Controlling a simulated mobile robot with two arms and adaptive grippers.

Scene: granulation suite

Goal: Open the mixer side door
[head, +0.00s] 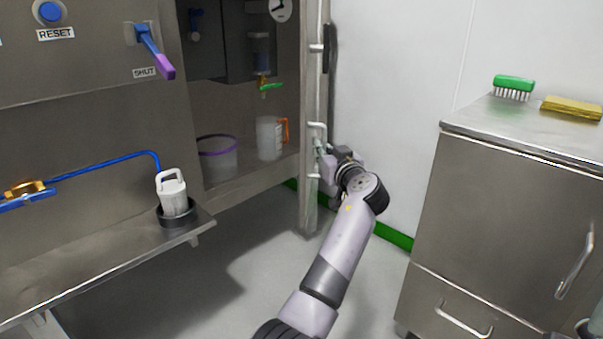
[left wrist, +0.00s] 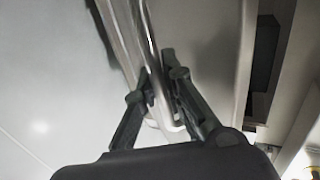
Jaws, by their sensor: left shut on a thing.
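The mixer side door (head: 312,75) stands swung outward and shows nearly edge-on in the head view. The opening beside it is uncovered, and the inside shows. The gripper partly hides the handle in the head view. My right gripper is not in view.
Inside stand a purple-rimmed bucket (head: 218,158) and a clear jug (head: 269,138) below a green-handled valve (head: 270,87). A steel cabinet (head: 508,190) stands at the right, bearing a green brush (head: 514,86). A steel shelf (head: 100,258) juts out at the left. Floor between is clear.

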